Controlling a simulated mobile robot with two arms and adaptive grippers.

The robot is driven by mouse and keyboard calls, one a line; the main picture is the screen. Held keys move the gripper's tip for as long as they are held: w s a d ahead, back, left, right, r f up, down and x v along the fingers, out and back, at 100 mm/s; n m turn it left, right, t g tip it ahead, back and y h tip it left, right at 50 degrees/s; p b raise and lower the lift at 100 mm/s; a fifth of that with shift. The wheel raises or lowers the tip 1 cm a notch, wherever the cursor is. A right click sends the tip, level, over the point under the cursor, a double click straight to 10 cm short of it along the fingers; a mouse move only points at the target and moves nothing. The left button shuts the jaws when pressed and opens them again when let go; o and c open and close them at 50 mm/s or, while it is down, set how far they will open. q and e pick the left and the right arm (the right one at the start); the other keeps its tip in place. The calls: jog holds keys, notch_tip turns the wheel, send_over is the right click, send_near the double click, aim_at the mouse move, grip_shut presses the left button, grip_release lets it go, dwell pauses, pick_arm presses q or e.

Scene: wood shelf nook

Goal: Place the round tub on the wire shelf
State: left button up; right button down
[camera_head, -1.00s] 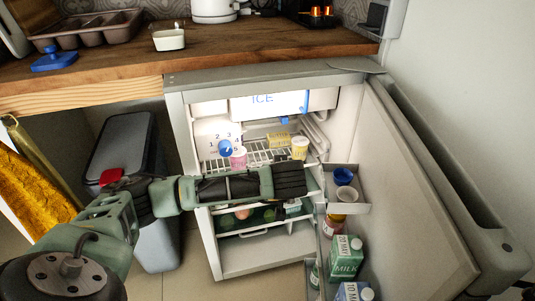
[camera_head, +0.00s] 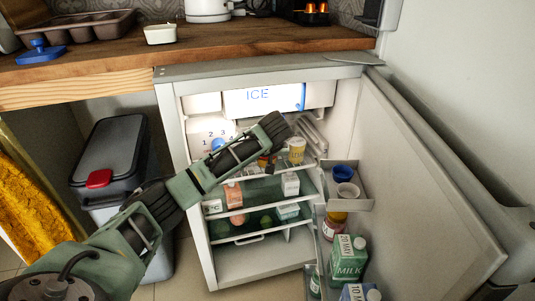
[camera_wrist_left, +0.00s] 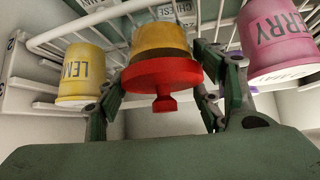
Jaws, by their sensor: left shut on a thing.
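The round tub (camera_wrist_left: 160,38), yellow with a red knobbed lid, shows in the left wrist view between the fingers of my left gripper (camera_wrist_left: 162,95). The gripper is shut on it. In this view the picture looks upside down, with the lid's knob pointing down. The wire shelf (camera_wrist_left: 80,23) is close beside the tub; I cannot tell whether they touch. In the head view my left gripper (camera_head: 274,130) reaches into the open fridge at shelf height, and its arm hides most of the tub and shelf. My right gripper is not in view.
A yellow lemon cup (camera_head: 297,150) stands right of the gripper; it also shows in the wrist view (camera_wrist_left: 82,72). A pink cup (camera_wrist_left: 277,40) is on the tub's other side. The ice compartment (camera_head: 270,98) is above. The open door (camera_head: 420,190) holds cartons on the right.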

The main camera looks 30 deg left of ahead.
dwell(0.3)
pick_arm(q)
jog(key=o, duration=1.5)
jog(key=shift+f, duration=0.1)
jog(key=shift+c, duration=0.2)
